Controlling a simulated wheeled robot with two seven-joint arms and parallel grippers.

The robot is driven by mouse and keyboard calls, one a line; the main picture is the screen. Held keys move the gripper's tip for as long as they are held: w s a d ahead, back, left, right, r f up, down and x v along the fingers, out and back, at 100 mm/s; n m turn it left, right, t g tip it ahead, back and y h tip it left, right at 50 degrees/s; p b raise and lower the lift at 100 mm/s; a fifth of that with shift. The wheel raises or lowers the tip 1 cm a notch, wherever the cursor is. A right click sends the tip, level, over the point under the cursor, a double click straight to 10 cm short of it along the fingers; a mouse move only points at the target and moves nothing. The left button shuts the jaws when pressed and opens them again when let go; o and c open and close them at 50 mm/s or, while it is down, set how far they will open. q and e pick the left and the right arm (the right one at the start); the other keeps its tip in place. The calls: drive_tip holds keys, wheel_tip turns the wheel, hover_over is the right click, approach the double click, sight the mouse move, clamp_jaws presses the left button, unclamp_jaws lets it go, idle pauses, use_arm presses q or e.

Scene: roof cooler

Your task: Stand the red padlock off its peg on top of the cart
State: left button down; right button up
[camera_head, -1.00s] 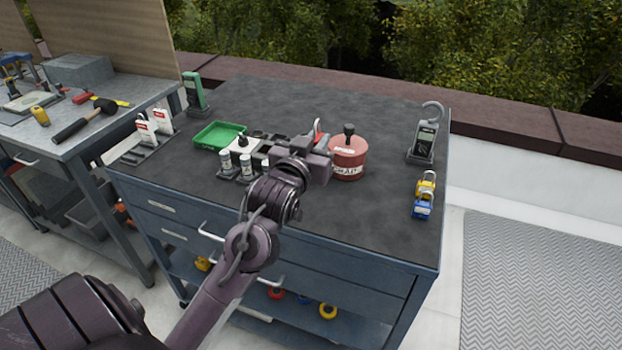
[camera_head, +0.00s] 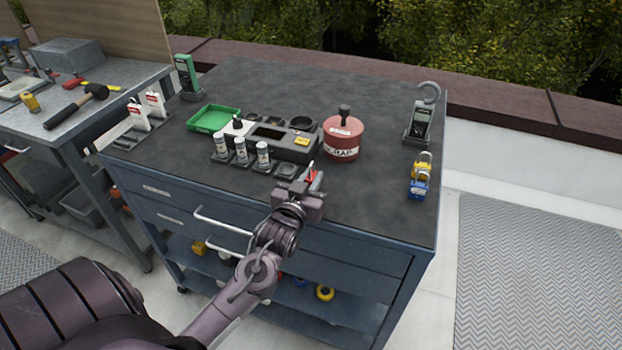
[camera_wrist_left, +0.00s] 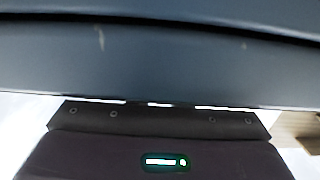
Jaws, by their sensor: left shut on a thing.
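My left gripper (camera_head: 305,192) is at the front edge of the cart top (camera_head: 380,215). It is shut on a small red thing with a pale metal part, seemingly the red padlock (camera_head: 312,176), mostly hidden by the gripper; whether it touches the top I cannot tell. A yellow padlock (camera_head: 422,166) and a blue padlock (camera_head: 418,187) stand at the right of the cart top. The left wrist view shows a blue-grey surface, probably the cart, close above my dark gripper body (camera_wrist_left: 160,150); the padlock is not visible there. My right gripper is out of view.
A red canister (camera_head: 342,142), a grey caddy (camera_head: 285,140), several small bottles (camera_head: 240,150) and a green tray (camera_head: 213,118) stand behind my gripper. A meter (camera_head: 419,124) stands back right. The front right of the top is clear.

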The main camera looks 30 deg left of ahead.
use_arm(q)
drive_tip(key=shift+f, duration=0.1)
drive_tip(key=c, duration=1.3)
unclamp_jaws()
drive_tip(key=shift+c, duration=0.2)
